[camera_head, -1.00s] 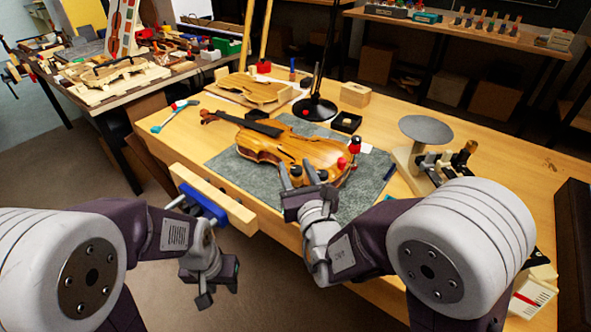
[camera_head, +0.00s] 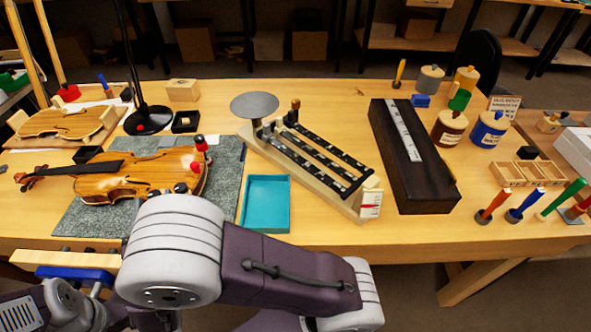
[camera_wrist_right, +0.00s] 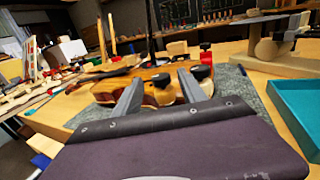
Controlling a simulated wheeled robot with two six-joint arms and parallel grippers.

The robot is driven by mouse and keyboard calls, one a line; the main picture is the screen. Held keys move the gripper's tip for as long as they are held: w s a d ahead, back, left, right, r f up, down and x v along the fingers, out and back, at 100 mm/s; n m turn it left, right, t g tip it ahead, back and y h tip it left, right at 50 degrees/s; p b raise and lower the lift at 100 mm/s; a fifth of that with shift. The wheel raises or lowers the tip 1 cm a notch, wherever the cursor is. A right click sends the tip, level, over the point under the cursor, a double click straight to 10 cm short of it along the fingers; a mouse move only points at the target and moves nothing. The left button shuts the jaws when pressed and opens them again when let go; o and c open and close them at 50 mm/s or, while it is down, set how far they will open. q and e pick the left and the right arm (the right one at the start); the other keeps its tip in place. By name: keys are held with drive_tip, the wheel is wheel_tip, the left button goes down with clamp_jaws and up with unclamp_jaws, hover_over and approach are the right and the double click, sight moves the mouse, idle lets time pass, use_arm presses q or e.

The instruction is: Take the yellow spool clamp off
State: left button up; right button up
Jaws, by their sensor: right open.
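The violin (camera_head: 128,178) lies on a grey mat on the bench, its scroll to the left. A red spool clamp with a dark top (camera_head: 200,143) stands at its right end, and it also shows in the right wrist view (camera_wrist_right: 206,56). Two dark-topped clamps sit nearer on that edge; in the right wrist view they are a left one (camera_wrist_right: 161,79) and a right one (camera_wrist_right: 201,72). I cannot tell for sure which is yellow. My right gripper (camera_wrist_right: 160,92) is open, its fingers pointing at the violin's edge by these clamps. In the head view my own arm hides it. My left gripper's fingers are not seen.
A teal tray (camera_head: 266,203) and a balance scale (camera_head: 318,163) stand right of the mat. A long dark box (camera_head: 412,160), jars and several coloured-handled tools fill the right side. A black lamp base (camera_head: 148,120) stands behind the violin. A wooden bar clamp (camera_head: 66,259) sits at the front edge.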

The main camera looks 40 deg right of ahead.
drive_tip(key=v, duration=0.7)
drive_tip(key=w+d+r+m+g+h+p, duration=0.1)
drive_tip(key=d+r+m+g+h+p, duration=0.3)
drive_tip(key=d, duration=0.6)
drive_tip(key=d+r+m+g+h+p, duration=0.1)
drive_tip(key=d+m+g+h+p, duration=0.3)
drive_tip(key=d, duration=0.6)
drive_tip(key=s+d+m+g+y+p, duration=0.2)
drive_tip(key=s+d+m+g+p, duration=0.2)
drive_tip(key=s+d+m+g, duration=0.4)
drive_tip(key=shift+s+d+f+m+g, duration=0.3)
drive_tip(key=shift+s+d+m, duration=0.45)
drive_tip(key=shift+m, duration=0.25)
drive_tip(key=shift+c, duration=1.4)
